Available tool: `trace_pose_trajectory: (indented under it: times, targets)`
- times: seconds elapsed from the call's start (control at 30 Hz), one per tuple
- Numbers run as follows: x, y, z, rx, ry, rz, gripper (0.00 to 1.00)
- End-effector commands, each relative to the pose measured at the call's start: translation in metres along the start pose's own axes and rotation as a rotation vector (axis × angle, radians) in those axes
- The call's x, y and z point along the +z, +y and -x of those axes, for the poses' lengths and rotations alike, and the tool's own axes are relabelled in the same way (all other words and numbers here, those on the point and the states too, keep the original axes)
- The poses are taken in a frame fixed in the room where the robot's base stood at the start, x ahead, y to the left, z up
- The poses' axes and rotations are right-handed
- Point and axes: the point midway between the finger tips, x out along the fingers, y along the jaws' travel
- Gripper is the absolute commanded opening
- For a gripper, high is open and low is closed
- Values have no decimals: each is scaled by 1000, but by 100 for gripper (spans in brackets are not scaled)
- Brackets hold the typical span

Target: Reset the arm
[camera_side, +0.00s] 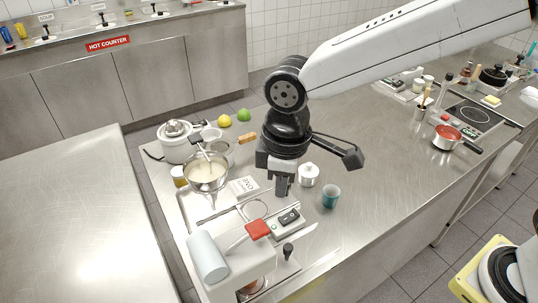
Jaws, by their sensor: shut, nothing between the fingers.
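My arm reaches in from the upper right over the metal counter (385,185). My gripper (283,190) points down near the middle of the view, shut and empty. It appears between the bowl of pale liquid (206,170) on its left and a small white lidded jar (308,174) on its right. A teal cup (331,196) stands just right of it. I cannot tell from this one view how high the fingertips are above the counter.
A white appliance with a red-ended tool (258,230) and a power strip (288,221) are below the gripper. A juicer (177,143), a lemon (224,121) and a lime (244,115) are at the back left. The counter's middle right is clear.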

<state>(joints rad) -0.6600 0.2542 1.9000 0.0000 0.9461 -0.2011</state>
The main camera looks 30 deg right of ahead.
Motion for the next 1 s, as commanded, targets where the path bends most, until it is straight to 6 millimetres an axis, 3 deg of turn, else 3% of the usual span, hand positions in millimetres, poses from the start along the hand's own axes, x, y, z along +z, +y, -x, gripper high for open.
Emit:
trace_pose_trajectory:
  times: [0.2, 0.5, 0.73, 1.0]
  targets:
    - [55, 62, -24, 20, 45, -243, 0]
    - [145, 115, -53, 61, 113, -570, 0]
    - [205, 128, -70, 94, 157, -775, 0]
    - [229, 130, -76, 110, 176, -858, 0]
